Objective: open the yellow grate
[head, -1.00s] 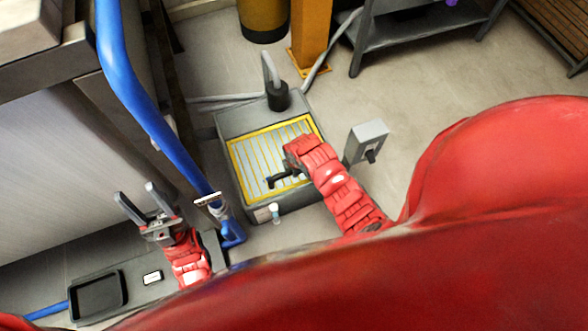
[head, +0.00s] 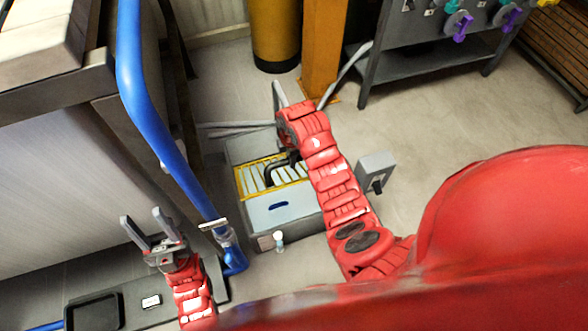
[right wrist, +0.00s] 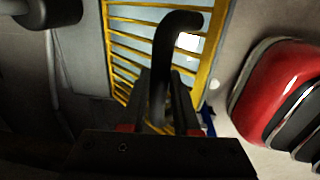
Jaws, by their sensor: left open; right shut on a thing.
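The yellow grate (head: 243,183) is over the back part of the grey floor tank (head: 240,150) in the head view. The front part is uncovered and shows a pale blue panel (head: 300,212) with a dark slot. The grate looks raised or shifted back; I cannot tell its exact tilt. It also shows behind the hook in the right wrist view (right wrist: 119,40). My right gripper (right wrist: 158,85) is shut on a black hooked handle (right wrist: 163,55), which lies against the grate's bars. My left gripper (head: 141,224) is open and empty, left of the tank.
A grey switch box (head: 375,170) stands right of the tank. A small white-capped bottle (head: 279,241) stands at its front. A blue pipe (head: 160,125) runs along the left. An orange post (head: 320,50) and a grey shelf (head: 420,60) stand behind.

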